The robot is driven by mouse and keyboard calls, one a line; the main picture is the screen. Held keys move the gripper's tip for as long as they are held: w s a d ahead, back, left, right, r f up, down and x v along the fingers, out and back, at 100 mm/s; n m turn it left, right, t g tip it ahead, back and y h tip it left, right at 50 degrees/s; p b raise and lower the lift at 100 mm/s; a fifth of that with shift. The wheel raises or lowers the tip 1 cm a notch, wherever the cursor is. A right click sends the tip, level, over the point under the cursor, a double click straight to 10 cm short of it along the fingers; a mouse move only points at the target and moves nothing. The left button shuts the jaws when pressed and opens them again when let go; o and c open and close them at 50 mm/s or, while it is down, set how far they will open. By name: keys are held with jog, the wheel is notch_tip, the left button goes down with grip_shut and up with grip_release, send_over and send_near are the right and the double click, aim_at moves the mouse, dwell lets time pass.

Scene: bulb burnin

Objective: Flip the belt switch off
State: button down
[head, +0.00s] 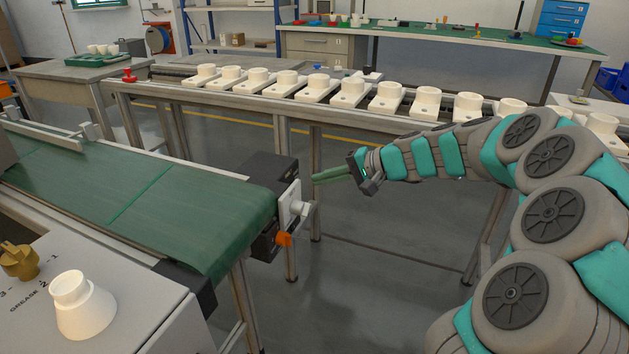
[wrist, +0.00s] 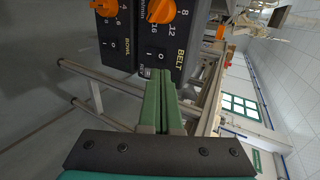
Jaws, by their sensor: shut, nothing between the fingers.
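In the wrist view, a dark control panel (wrist: 140,35) carries a BELT side with I and O marks (wrist: 155,53) and an orange knob (wrist: 160,10). My gripper's green fingers (wrist: 160,78) are together and empty, with their tips just below these marks. Whether they touch the panel cannot be told. The position of the belt switch is not clear. In the head view, my gripper (head: 318,178) points left toward the belt's end, right of a white fitting (head: 293,204). An orange knob (head: 284,239) shows below it.
The green conveyor belt (head: 150,200) runs to the left. A BOWL side (wrist: 112,44) adjoins the BELT side. A long rack (head: 230,97) with several white cups on bases stands behind my arm. A grey cabinet with a white funnel-shaped piece (head: 80,306) is at front left.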

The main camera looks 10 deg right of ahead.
jog(key=r+v, duration=0.1)
jog(key=v, duration=0.7)
jog(key=shift+a+r, duration=0.25)
jog(key=shift+r, duration=0.2)
jog(key=shift+w, duration=0.15)
